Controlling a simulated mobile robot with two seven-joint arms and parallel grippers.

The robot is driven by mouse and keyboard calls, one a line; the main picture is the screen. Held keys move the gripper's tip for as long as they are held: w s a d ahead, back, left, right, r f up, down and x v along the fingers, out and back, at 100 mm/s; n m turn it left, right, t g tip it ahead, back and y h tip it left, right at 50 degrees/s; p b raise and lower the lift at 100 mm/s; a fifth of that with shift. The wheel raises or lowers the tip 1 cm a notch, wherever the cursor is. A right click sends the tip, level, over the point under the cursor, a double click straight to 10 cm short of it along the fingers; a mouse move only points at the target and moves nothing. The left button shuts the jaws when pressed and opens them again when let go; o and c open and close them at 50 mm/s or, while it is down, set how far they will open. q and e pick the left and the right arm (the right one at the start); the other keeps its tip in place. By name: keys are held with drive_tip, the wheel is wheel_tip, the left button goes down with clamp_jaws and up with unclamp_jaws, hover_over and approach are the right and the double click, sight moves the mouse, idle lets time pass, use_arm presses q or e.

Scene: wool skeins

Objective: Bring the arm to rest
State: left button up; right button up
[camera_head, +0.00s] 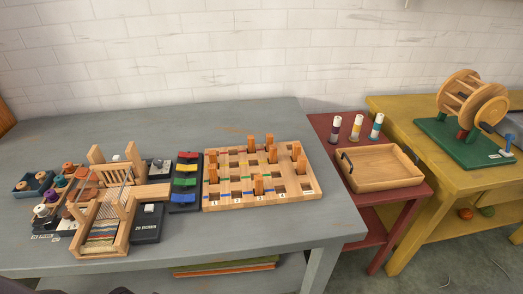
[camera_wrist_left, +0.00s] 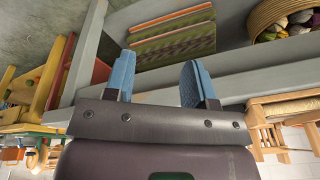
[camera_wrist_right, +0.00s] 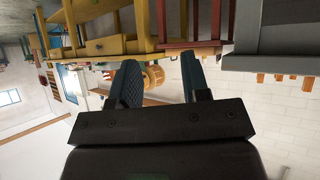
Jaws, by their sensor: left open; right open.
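My left gripper (camera_wrist_left: 160,82) shows in the left wrist view with its two blue fingers apart and nothing between them. Behind it are the grey table's frame and shelf. My right gripper (camera_wrist_right: 158,85) shows in the right wrist view, also with its fingers apart and empty. Behind it are the yellow table (camera_wrist_right: 100,22) and the white wall. Neither gripper touches anything that I can see. In the head view neither gripper shows clearly; a dark shape at the bottom edge is too small to tell.
The grey table (camera_head: 250,235) holds a small loom (camera_head: 100,235), spools and a wooden peg board (camera_head: 225,204). A red table (camera_head: 325,125) bears a wooden tray (camera_head: 385,185) and several spools. The yellow table carries a wooden wheel device (camera_head: 470,100). The grey table's front area is clear.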

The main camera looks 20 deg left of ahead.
use_arm(q)
drive_tip(key=w+f+m+t, duration=0.1)
drive_tip(key=w+f+t, duration=0.6)
drive_tip(key=w+t, duration=0.1)
drive_tip(key=shift+w+d+t+h+p, duration=0.2)
drive_tip(key=shift+w+t+h+p, duration=0.1)
drive_tip(key=shift+w+h, duration=0.1)
